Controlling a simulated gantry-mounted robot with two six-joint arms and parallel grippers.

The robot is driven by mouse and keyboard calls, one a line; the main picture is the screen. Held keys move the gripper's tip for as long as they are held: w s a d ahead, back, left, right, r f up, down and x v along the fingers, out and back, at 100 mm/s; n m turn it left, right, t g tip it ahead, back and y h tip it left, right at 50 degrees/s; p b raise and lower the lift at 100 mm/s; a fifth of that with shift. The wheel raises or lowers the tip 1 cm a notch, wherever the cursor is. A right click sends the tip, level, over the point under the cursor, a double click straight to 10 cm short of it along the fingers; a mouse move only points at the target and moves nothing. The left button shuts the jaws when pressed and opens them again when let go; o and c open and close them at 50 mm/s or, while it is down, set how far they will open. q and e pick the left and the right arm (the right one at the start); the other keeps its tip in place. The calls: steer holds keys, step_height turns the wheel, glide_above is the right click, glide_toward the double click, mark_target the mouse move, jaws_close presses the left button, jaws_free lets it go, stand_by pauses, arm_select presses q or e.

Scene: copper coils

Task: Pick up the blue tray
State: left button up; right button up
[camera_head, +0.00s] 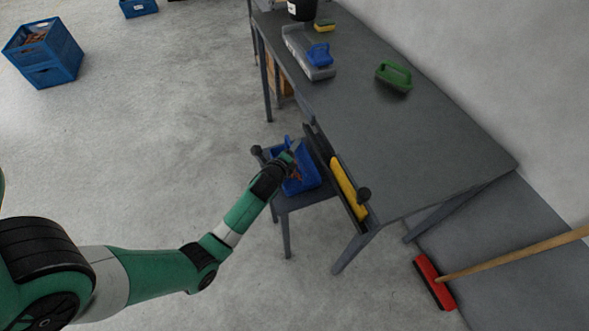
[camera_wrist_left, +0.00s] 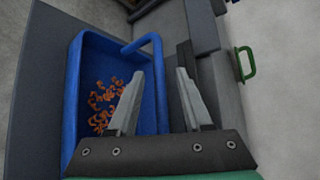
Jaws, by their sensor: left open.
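The blue tray (camera_head: 308,183) sits on a small grey stand beside the workbench in the head view, partly hidden by my left gripper (camera_head: 294,154). In the left wrist view the tray (camera_wrist_left: 73,95) holds several copper-coloured coils (camera_wrist_left: 103,102). A blue handle (camera_wrist_left: 142,43) rises at its far right edge. My left gripper (camera_wrist_left: 160,71) is open, with its fingers apart. The left finger overlaps the tray in the picture and the right finger lies to the right of it. My right gripper is not in view.
The grey workbench (camera_head: 400,130) stands right of the tray, with a yellow item (camera_head: 342,182) at its near side. A green-handled tool (camera_head: 395,75) lies on top. A red broom (camera_head: 434,283) is at lower right. Blue crates (camera_head: 44,55) stand far left.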

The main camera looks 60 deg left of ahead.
arm_select(q)
steer(key=shift+c, duration=0.3)
jaws_close()
stand_by(1.1)
